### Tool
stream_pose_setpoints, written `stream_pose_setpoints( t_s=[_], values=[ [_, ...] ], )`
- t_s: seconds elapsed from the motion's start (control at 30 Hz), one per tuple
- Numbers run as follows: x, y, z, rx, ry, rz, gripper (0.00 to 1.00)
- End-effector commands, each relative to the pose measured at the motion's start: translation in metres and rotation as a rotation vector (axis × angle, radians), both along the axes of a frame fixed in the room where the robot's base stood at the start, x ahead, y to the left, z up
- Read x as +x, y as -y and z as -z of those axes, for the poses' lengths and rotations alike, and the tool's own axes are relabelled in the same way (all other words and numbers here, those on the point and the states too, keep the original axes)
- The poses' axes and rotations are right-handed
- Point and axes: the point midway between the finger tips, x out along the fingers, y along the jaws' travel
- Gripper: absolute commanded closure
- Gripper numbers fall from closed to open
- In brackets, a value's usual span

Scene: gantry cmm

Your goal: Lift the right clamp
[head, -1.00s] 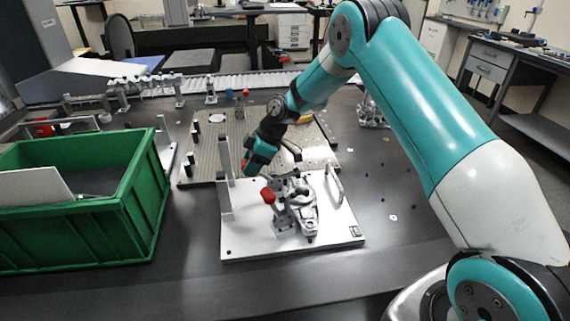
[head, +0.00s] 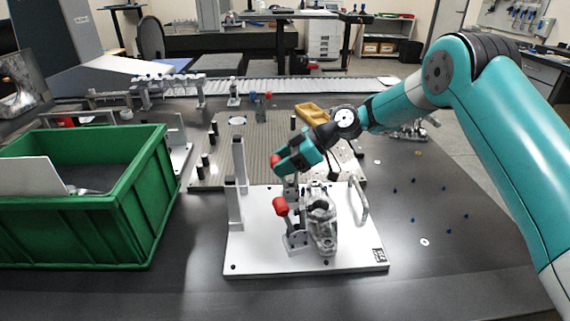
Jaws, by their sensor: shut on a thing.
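A white fixture plate (head: 252,245) lies on the dark table and carries a grey metal part (head: 323,228). The near clamp (head: 296,238) has a red handle (head: 280,206) that leans up to the left, free of my gripper. My gripper (head: 280,161) is over the far side of the plate, shut on the red handle of the far clamp (head: 290,186). That red grip shows at the left end of the jaws and is partly hidden by them. The far clamp's body is partly hidden behind the near clamp and the part.
A tall grey post (head: 238,165) stands on the plate left of my gripper, and a curved handle (head: 359,200) is at the plate's right. A green crate (head: 150,215) stands at the left. A perforated plate (head: 215,180) with black pegs lies behind. The table's right is mostly clear.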

Motion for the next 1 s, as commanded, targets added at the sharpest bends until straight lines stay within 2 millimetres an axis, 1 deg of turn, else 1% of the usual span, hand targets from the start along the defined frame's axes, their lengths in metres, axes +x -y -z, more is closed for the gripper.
stream_pose_setpoints(
  t_s=[0.03,0.37,0.4,0.47,0.5,0.8,0.93,1.0],
  values=[
    [0.003,0.003,0.000,-0.006,0.003,0.008,0.98],
    [0.002,0.004,0.002,-0.008,0.001,0.007,0.98],
    [0.002,0.004,0.002,-0.008,0.001,0.007,0.46],
    [0.002,0.003,0.002,-0.007,0.000,0.006,0.33],
    [0.002,0.003,0.002,-0.007,0.000,0.004,0.30],
    [0.001,0.002,0.000,-0.005,0.000,0.001,0.30],
    [0.001,0.014,-0.008,-0.005,0.002,0.002,0.30],
    [0.000,0.025,-0.015,-0.004,0.002,0.005,0.30]
  ],
)
